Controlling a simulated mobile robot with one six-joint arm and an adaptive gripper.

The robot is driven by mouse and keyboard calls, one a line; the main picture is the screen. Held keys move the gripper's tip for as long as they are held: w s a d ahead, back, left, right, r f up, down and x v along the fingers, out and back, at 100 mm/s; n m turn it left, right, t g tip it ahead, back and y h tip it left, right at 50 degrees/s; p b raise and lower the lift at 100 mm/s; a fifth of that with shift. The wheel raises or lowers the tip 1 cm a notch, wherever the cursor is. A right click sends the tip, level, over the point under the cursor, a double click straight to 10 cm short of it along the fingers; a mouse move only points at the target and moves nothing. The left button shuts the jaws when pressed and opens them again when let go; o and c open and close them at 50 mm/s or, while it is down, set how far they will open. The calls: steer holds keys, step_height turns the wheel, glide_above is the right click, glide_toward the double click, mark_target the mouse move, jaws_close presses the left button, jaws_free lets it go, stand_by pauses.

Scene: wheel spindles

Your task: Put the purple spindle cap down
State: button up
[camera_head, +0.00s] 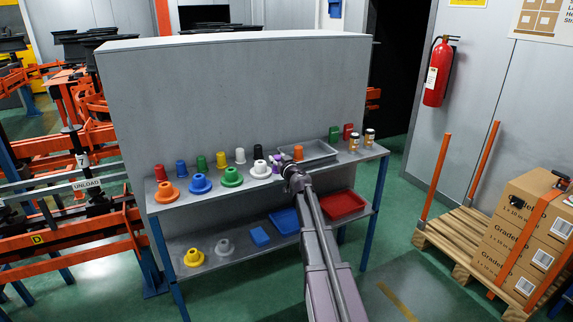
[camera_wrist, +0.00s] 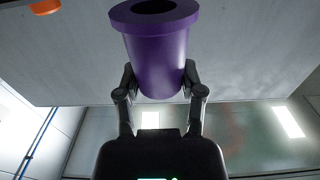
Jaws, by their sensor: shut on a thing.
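The purple spindle cap (camera_wrist: 158,55) fills the middle of the wrist view, with its wide flanged end toward the picture's top. My gripper (camera_wrist: 160,82) is shut on its narrower end, one finger on each side. In the head view my gripper (camera_head: 282,161) is at the shelf unit's upper shelf, beside the white flanged spindle (camera_head: 261,170). Only a little purple of the cap (camera_head: 275,158) shows there, largely hidden by the gripper. I cannot tell whether the cap touches the shelf.
The upper shelf (camera_head: 210,199) holds orange (camera_head: 167,192), blue (camera_head: 200,185) and green (camera_head: 232,178) flanged spindles, with several small caps behind. A grey tray (camera_head: 322,151) lies right of my gripper, with an orange cap (camera_head: 298,152) by it. A tall grey panel (camera_head: 235,95) stands behind.

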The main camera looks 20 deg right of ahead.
steer(key=w+d, duration=0.2)
steer(key=d, duration=0.1)
steer(key=w+d, duration=0.1)
steer(key=d, duration=0.1)
steer(key=shift+d+f, duration=0.15)
steer(key=shift+f, duration=0.15)
steer(key=shift+f+b, duration=1.8)
steer(key=shift+b, duration=0.2)
steer(key=shift+f, duration=0.15)
steer(key=o, duration=1)
steer(key=shift+o, duration=0.2)
steer(key=shift+s+r, duration=0.1)
steer(key=shift+r, duration=0.15)
steer(key=s, duration=1.1)
steer(key=shift+s+d, duration=0.15)
steer(key=shift+s, duration=0.25)
